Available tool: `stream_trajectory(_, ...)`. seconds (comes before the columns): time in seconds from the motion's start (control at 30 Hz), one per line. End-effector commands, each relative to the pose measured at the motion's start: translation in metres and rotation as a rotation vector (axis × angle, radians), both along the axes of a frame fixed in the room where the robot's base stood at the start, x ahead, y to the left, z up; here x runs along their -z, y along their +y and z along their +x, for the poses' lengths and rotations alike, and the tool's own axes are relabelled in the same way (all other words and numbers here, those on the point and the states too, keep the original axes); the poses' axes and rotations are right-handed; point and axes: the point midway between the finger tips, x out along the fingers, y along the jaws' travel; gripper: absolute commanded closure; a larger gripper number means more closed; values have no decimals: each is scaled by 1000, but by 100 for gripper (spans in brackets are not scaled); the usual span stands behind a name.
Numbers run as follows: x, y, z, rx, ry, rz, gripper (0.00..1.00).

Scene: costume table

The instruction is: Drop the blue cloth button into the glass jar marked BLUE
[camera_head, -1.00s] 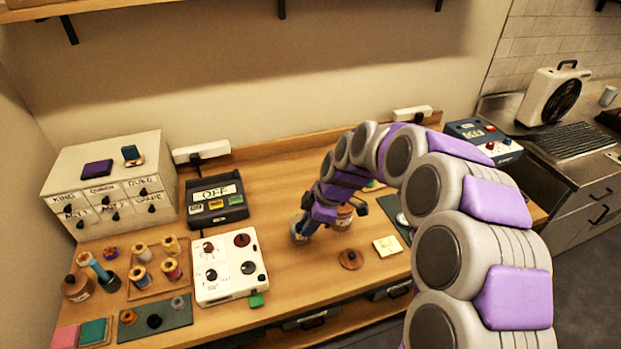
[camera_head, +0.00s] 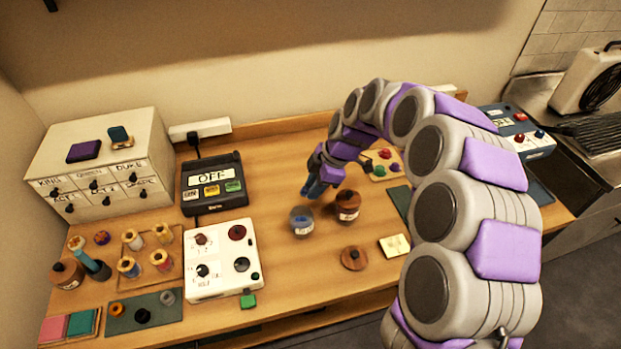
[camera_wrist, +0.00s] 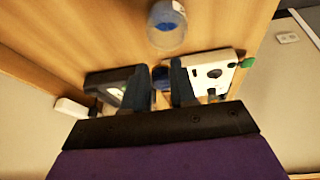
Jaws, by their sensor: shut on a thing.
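The glass jar (camera_head: 302,221) stands open on the table, with blue showing inside and a white label too small to read. It also shows in the wrist view (camera_wrist: 167,40), near the top. My gripper (camera_head: 316,190) is above and behind the jar, slightly to its right, apart from it. In the wrist view my gripper (camera_wrist: 161,80) has its two dark fingers on either side of a small blue piece (camera_wrist: 162,77), which looks like the blue cloth button. The fingers hide part of it. In the head view the button cannot be made out.
A brown jar (camera_head: 348,206) stands close right of the glass jar. A round brown lid (camera_head: 353,258) and a pale note (camera_head: 394,245) lie in front. A white control box (camera_head: 222,262) and a dark OFF device (camera_head: 214,184) stand left. Spools crowd the far left.

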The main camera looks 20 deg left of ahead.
Motion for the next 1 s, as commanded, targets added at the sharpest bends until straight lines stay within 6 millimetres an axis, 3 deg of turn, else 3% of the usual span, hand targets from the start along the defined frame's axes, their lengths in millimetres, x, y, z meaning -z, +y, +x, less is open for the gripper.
stream_trajectory(0.23, 26, 4, 0, 0, 2, -4, 100)
stream_trajectory(0.53, 30, 6, 0, 1, 0, -5, 100)
stream_trajectory(0.57, 30, 5, 0, 0, 0, -5, 73)
stream_trajectory(0.87, 28, 0, 0, 1, 0, 0, 44)
stream_trajectory(1.0, 29, 3, 0, 0, 1, -3, 44)
